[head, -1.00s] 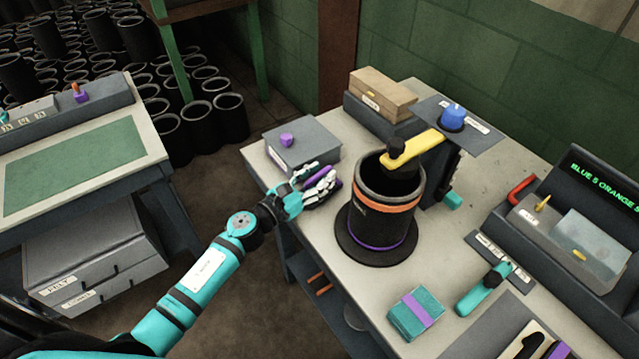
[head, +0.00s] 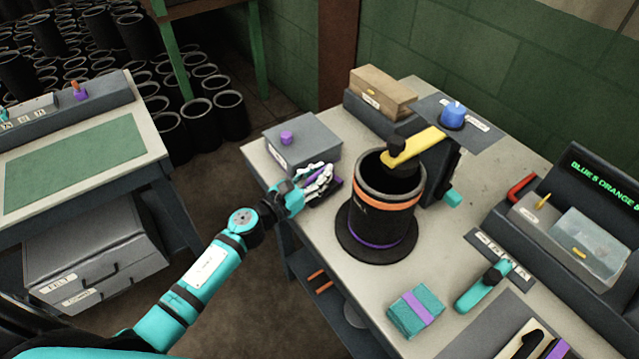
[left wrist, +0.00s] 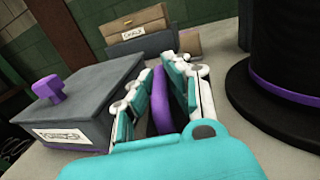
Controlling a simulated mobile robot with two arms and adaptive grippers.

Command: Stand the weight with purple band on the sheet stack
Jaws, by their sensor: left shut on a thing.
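My left gripper (head: 325,182) is shut on a purple and dark thing (left wrist: 160,98) beside the black sleeve's base. The fingers cover most of this thing, so I cannot tell whether it is the weight with the purple band. A teal block with a purple band (head: 416,312) lies at the table's front edge, apart from the gripper. I cannot tell for sure which thing is the sheet stack. My right gripper is not in view.
A black sleeve (head: 375,215) with orange and purple bands stands right of the gripper. A grey box with a purple knob (head: 303,143) is behind it; it also shows in the left wrist view (left wrist: 85,105). A teal-handled tool (head: 485,288) lies at the right.

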